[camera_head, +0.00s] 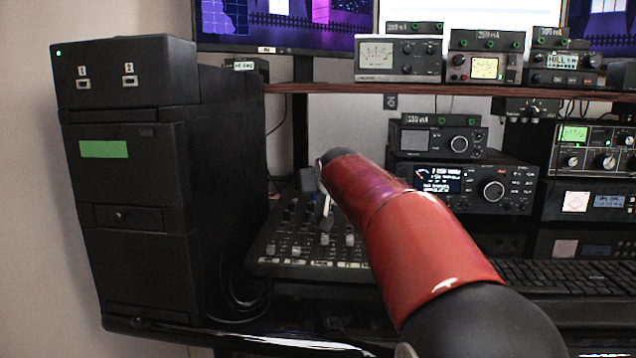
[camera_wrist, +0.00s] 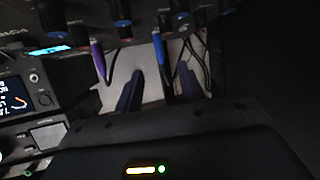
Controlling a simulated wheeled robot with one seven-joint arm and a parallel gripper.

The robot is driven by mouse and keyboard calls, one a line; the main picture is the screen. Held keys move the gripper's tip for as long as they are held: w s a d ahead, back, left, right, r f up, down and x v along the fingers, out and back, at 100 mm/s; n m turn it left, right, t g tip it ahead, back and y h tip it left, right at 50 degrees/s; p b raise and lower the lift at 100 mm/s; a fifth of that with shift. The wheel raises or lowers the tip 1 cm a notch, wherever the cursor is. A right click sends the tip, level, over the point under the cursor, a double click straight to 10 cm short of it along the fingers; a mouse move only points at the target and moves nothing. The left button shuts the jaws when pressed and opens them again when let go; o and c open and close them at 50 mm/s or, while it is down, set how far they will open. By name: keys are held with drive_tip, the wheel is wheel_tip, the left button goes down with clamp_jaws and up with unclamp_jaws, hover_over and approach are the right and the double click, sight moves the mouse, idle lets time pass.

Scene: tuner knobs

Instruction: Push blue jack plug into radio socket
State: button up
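In the wrist view, a blue jack plug (camera_wrist: 160,50) hangs below a dark panel with knobs, its cable trailing downward. My gripper (camera_wrist: 160,72) points toward it with two dark fingers apart. The blue plug lies beyond the fingertips, roughly in line with the gap between them. I cannot tell that either finger touches it. A radio with a lit display (camera_wrist: 10,93) and knobs is at the left of the wrist view. Its socket is not clear to me.
A purple plug (camera_wrist: 98,60) hangs left of the blue one. In the head view, a mixer (camera_head: 290,243) lies under my arm, beside a black cabinet (camera_head: 130,160). Radios (camera_head: 465,187) stand at the right behind a keyboard (camera_head: 560,277). A shelf (camera_head: 310,88) crosses above.

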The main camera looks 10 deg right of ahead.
drive_tip(key=x, duration=0.6)
drive_tip(key=shift+w+f+p, duration=0.3)
drive_tip(key=shift+p, duration=0.05)
clamp_jaws()
